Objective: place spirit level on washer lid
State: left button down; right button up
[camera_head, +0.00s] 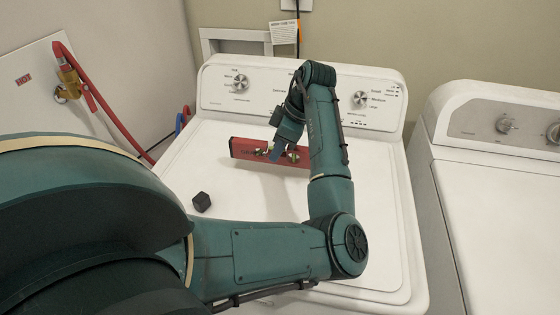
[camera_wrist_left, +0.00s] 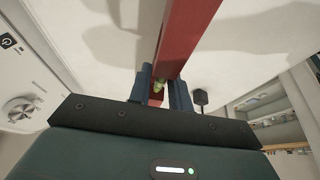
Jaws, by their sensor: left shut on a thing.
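The spirit level (camera_head: 243,149) is a red bar, held roughly level over the back part of the white washer lid (camera_head: 255,215), near the control panel. My left gripper (camera_head: 277,152) is shut on its middle; the left wrist view shows the red bar (camera_wrist_left: 188,35) between the two fingers (camera_wrist_left: 160,88), with a greenish vial close to them. My forearm hides the level's right end. Shadows fall on the lid beside the bar; I cannot tell for sure whether its lower edge touches the lid. My right gripper is not in view.
The washer's control panel (camera_head: 300,97) rises behind. A red hose (camera_head: 100,100) hangs by the left wall. A second white machine (camera_head: 505,200) stands at right. My left arm covers much of the lid's front.

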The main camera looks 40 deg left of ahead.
aim_at(279, 163)
pick_arm(q)
jog(key=shift+w+f, duration=0.1)
jog(key=shift+f, duration=2.25)
jog(key=c, duration=1.3)
grip_release()
jog(key=b+v, duration=0.1)
jog(key=v, duration=1.1)
jog(key=shift+d+r, duration=0.1)
jog(key=shift+r, duration=0.05)
